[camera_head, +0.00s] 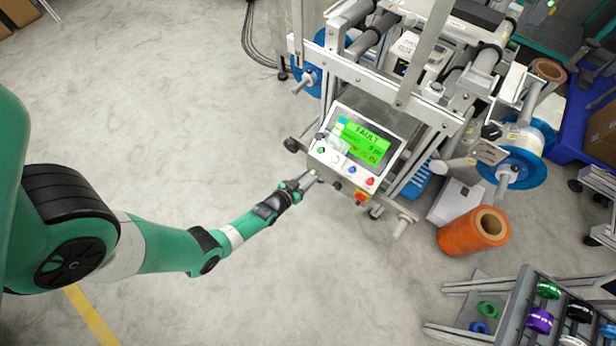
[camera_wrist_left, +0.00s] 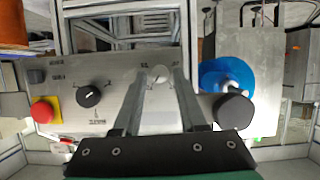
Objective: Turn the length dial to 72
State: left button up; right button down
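The control box (camera_head: 362,143) has a green screen reading FAULT, with small digits I cannot read for sure. My left gripper (camera_head: 305,181) is at the lower left edge of its front face. In the left wrist view, a pale round knob (camera_wrist_left: 160,75) stands on the grey panel between the tips of my left gripper (camera_wrist_left: 163,73). The fingers are apart, one on each side of the knob; whether they touch it is unclear. A black pointer dial (camera_wrist_left: 90,93) with markings sits left of the fingers. I cannot read which one is labelled length. My right gripper is out of view.
A red emergency button (camera_wrist_left: 43,112) on a yellow base is at the panel's left in the wrist view. A blue round part (camera_wrist_left: 226,76) and a black round part (camera_wrist_left: 233,110) are right of the fingers. An orange spool (camera_head: 474,232) lies on the floor.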

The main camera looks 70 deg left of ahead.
pick_arm(q)
grip_shut()
jog(key=shift+r+m+p, duration=0.1)
jog(key=shift+m+p, duration=0.3)
jog(key=shift+p, duration=0.05)
jog(key=shift+y, duration=0.4)
jog(key=shift+o, duration=1.8)
grip_release()
